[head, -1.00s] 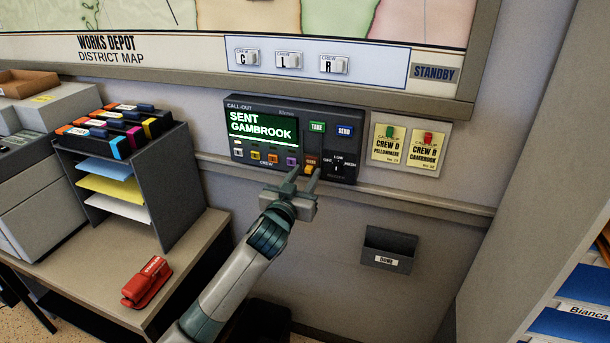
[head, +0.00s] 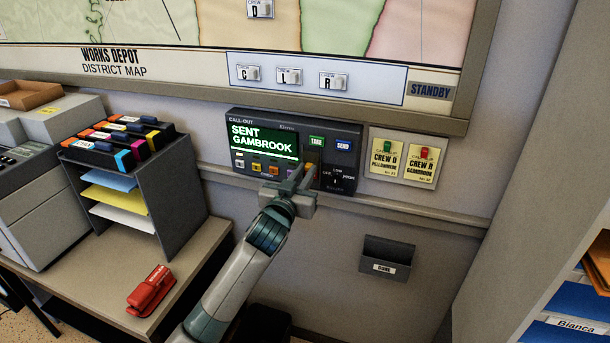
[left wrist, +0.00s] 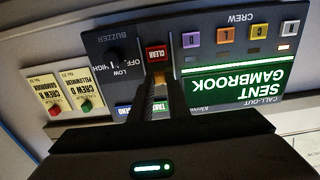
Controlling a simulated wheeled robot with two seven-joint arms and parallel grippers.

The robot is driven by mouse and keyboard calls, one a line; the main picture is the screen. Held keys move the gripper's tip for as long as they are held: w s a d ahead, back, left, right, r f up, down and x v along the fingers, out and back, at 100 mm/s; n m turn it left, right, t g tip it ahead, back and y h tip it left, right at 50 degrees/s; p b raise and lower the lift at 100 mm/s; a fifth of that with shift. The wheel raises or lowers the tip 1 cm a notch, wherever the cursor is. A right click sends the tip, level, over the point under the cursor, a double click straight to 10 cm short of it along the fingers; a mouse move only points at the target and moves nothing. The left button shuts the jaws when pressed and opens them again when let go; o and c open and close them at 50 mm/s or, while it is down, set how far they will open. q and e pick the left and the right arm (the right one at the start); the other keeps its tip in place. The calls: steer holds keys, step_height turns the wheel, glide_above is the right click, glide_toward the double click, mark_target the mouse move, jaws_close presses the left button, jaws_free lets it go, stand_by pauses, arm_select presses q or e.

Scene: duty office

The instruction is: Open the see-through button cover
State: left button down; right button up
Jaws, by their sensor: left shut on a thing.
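The call-out box (head: 330,155) hangs on the wall, its screen reading SENT GAMBROOK. My left gripper (head: 304,173) is in front of its lower right part. In the left wrist view, which shows the box upside down, the gripper (left wrist: 161,88) is shut on a small amber piece (left wrist: 158,77), which looks like the button cover seen nearly edge-on. The cover's amber also shows at the fingertips in the head view (head: 311,168). The red CLEAR button (left wrist: 156,53) shows uncovered in the wrist view. The cover's exact angle is hard to tell. My right gripper is out of view.
The TAKE (head: 317,141) and SEND (head: 343,145) buttons are close above the fingers. The buzzer knob (head: 336,178) is just right of them. Two crew cards (head: 403,157) hang to the right. A ledge (head: 400,212) runs below the box.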

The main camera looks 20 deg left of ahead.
arm_select(q)
steer(key=shift+r, duration=0.45)
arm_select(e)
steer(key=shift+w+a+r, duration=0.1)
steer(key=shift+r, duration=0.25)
arm_select(q)
steer(key=c, duration=1.7)
jaws_free()
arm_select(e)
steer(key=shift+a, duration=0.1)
arm_select(q)
steer(key=shift+s, duration=0.1)
